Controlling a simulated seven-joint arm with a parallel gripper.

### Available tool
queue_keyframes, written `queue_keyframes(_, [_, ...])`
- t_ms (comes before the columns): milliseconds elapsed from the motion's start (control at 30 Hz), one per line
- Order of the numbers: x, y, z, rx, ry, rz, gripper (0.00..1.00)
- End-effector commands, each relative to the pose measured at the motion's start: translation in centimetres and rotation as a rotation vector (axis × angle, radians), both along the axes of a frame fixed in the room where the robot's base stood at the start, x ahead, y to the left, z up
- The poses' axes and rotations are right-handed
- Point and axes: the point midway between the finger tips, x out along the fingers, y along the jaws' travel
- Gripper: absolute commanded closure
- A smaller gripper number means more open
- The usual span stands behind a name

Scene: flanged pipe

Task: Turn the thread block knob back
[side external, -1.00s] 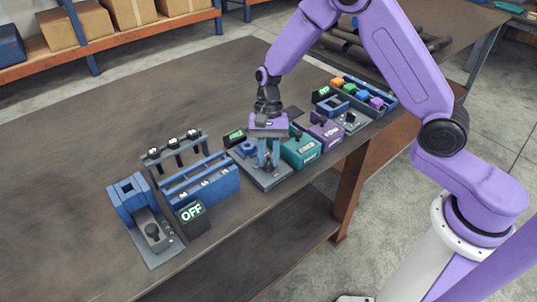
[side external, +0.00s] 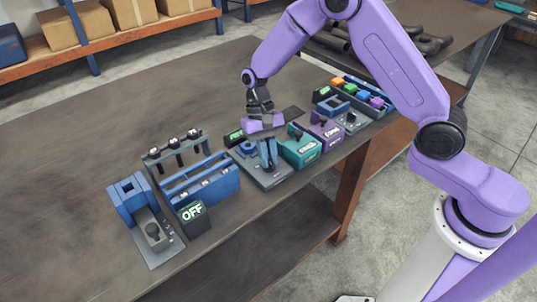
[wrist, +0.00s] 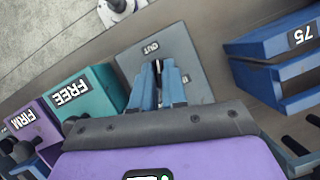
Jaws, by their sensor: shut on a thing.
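The thread block (side external: 270,180) is a grey plate with a blue part at its back, near the middle of the bench's front side. In the wrist view its plate (wrist: 184,47) carries an "OUT" label. My gripper (side external: 268,166) points down over the plate, its blue fingers shut on the knob. The knob is mostly hidden; only a dark sliver shows between the fingertips (wrist: 158,72) in the wrist view. A small sign with green lettering (side external: 234,136) stands behind the block, too small to read surely.
A teal box (side external: 302,150) marked "FREE" in the wrist view and a purple box (side external: 326,131) marked "FIRM" stand close on the right. A blue rack (side external: 200,183) and an "OFF" sign (side external: 192,213) stand left. The bench (side external: 90,130) behind is clear.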

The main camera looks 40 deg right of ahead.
Motion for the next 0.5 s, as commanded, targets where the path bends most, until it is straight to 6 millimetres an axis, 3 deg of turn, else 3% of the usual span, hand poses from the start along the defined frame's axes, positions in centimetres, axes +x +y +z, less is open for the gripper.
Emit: queue_keyframes(500, [0.07, 0.21, 0.09, 0.001, -0.001, 0.274, 1.00])
